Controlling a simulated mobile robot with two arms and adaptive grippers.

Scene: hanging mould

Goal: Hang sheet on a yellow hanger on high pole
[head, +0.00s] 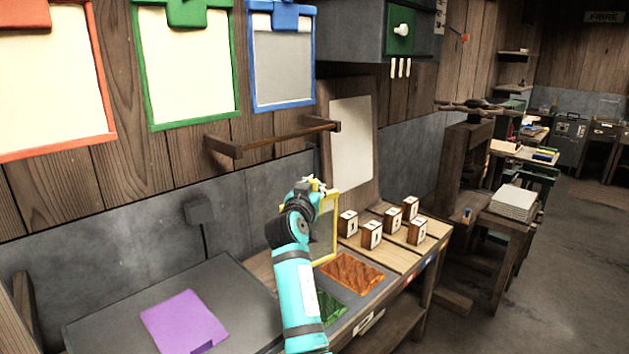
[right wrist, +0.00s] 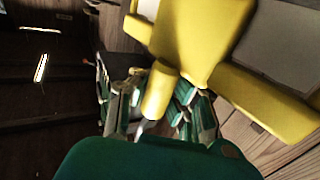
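The yellow hanger (head: 334,229) is an upright yellow frame around a grey sheet (head: 322,235), partly hidden behind my right arm in the head view. In the right wrist view the yellow hanger (right wrist: 200,40) fills the top, and its narrow tab lies between my fingers. My right gripper (head: 318,187) is shut on this tab at the top of the frame; the fingers also show in the right wrist view (right wrist: 160,105). I cannot tell whether the frame's lower edge touches the bench. A wooden pole (head: 275,143) on brackets sticks out from the wall above. My left gripper is not in view.
Orange (head: 58,80), green (head: 190,65) and blue (head: 283,60) frames hang on the wall. Several lettered wooden blocks (head: 372,235) stand right of the hanger. Purple (head: 183,322) and orange-brown (head: 352,272) sheets lie on the bench. A dark cabinet (head: 350,35) overhangs.

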